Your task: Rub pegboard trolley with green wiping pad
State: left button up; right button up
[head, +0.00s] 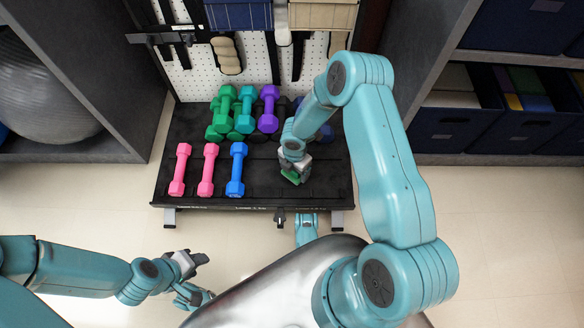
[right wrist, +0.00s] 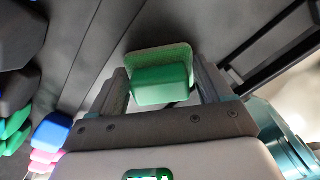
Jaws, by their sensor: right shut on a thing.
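The pegboard trolley (head: 318,188) has a black lower deck with dumbbells on it and a white perforated board (head: 197,80) rising behind. My right gripper (head: 296,170) is over the right part of the deck, shut on the green wiping pad (head: 291,177). In the right wrist view the pad (right wrist: 162,82) sits between the two grey fingers of this gripper (right wrist: 163,92), its wider face turned toward the dark deck surface. I cannot tell whether the pad touches the deck. My left gripper (head: 193,262) is low at left, in front of the trolley and apart from it; its jaw opening is unclear.
Two pink dumbbells and a blue dumbbell (head: 237,170) lie at the deck's front left. Green and purple dumbbells (head: 268,108) stand behind. Dark shelving flanks both sides, with a grey ball (head: 40,95) at left and bins (head: 520,130) at right. The floor at right is clear.

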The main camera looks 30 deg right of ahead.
jog(key=shift+s+d, duration=0.4)
jog(key=shift+d, duration=0.25)
jog(key=shift+s+d, duration=0.4)
jog(key=shift+d, duration=0.25)
jog(key=shift+a, duration=0.1)
jog(key=shift+w+a, duration=0.4)
jog(key=shift+a, duration=0.2)
jog(key=shift+w+a, duration=0.4)
jog(key=shift+a, duration=0.2)
jog(key=shift+a, duration=0.1)
jog(key=shift+w+a, duration=0.4)
jog(key=shift+a, duration=0.2)
jog(key=shift+w+a, duration=0.4)
jog(key=shift+a, duration=0.2)
jog(key=shift+r, duration=0.15)
